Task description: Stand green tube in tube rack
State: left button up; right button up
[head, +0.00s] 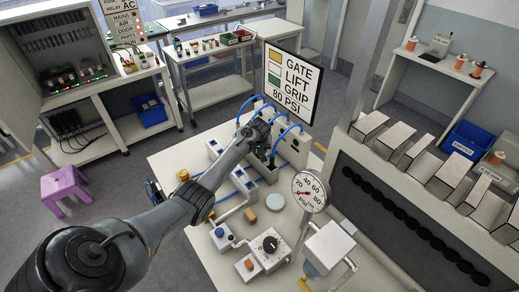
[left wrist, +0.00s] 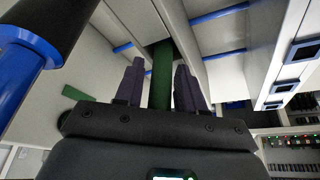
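My left gripper (head: 258,136) reaches in from the lower left to the cluster of blue hoses in the middle of the bench. In the left wrist view its two dark fingers (left wrist: 160,85) stand apart, one on each side of a long dark green tube (left wrist: 160,70). A narrow gap seems to show beside the tube, so I cannot tell whether the fingers touch it. In the head view the tube is mostly hidden by the gripper. I cannot clearly make out the tube rack. My right gripper is not in view.
A grey block with blue hoses (head: 291,145) stands close by the gripper. A sign (head: 292,80) rises behind it. A pressure gauge (head: 309,191), a dial box (head: 269,247) and small boxes stand nearer. A flat green piece (left wrist: 77,93) shows left of the fingers.

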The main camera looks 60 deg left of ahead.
pick_arm(q)
jog(key=shift+o, duration=0.7)
jog(key=shift+d+r, duration=0.1)
jog(key=shift+r, duration=0.3)
jog(key=p+v, duration=0.1)
jog(key=v, duration=1)
jog(key=shift+r, duration=0.25)
jog(key=shift+s, duration=0.1)
